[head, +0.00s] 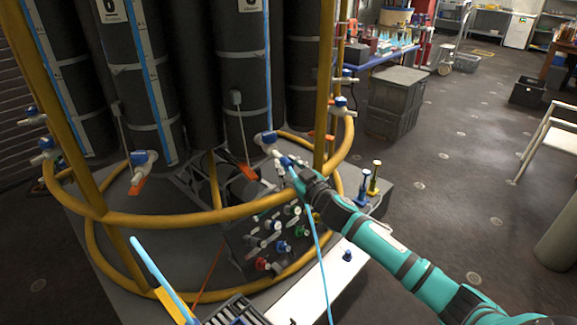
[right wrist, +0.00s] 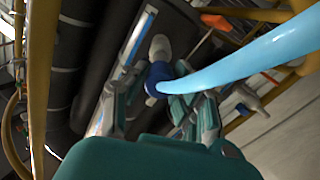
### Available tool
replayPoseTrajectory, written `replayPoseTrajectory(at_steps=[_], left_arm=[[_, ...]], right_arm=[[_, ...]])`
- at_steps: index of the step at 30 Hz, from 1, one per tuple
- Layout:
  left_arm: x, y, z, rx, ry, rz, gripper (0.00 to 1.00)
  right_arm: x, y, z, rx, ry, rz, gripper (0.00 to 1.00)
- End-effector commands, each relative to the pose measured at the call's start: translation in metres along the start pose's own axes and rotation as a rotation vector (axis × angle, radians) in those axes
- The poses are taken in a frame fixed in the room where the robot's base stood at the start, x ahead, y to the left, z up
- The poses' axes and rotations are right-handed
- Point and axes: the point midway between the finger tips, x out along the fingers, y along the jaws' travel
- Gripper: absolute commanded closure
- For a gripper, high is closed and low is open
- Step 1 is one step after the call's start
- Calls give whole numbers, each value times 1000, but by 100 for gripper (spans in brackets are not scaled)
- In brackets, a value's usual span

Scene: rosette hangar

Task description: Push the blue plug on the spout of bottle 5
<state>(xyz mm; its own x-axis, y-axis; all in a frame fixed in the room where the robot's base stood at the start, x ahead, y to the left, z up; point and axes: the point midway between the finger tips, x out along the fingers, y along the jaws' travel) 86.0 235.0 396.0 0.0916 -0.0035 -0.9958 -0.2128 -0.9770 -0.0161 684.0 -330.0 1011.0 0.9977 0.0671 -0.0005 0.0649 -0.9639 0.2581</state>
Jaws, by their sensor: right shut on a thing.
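My right gripper (head: 293,169) is in front of the middle bottle, at the yellow ring rail. It is shut on a blue plug (right wrist: 155,82) with a light-blue hose (right wrist: 240,60) running from it. The plug also shows in the head view (head: 286,161). A white spout (right wrist: 160,48) lies just beyond the plug in the wrist view and points toward it; it also shows in the head view (head: 268,143). I cannot tell whether plug and spout touch. The dark bottle (head: 243,80) behind carries a cut-off label I cannot read surely. My left gripper is out of view.
Yellow rails (head: 180,219) circle the bottles. A panel of coloured valves (head: 275,240) sits below the gripper. Blue and yellow plugs on posts (head: 374,180) stand right of it. Dark crates (head: 395,100) are behind. The floor at right is mostly clear.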

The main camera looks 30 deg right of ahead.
Motion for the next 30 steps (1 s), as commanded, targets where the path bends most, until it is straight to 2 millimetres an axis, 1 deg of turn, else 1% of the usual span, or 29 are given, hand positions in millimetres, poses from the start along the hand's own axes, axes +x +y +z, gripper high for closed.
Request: replayPoseTrajectory(at_steps=[6,17,30], left_arm=[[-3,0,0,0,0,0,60],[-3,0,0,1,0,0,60],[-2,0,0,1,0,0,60]], right_arm=[[0,0,-1,1,0,1,100],[0,0,0,0,0,0,100],[8,0,0,0,0,0,100]])
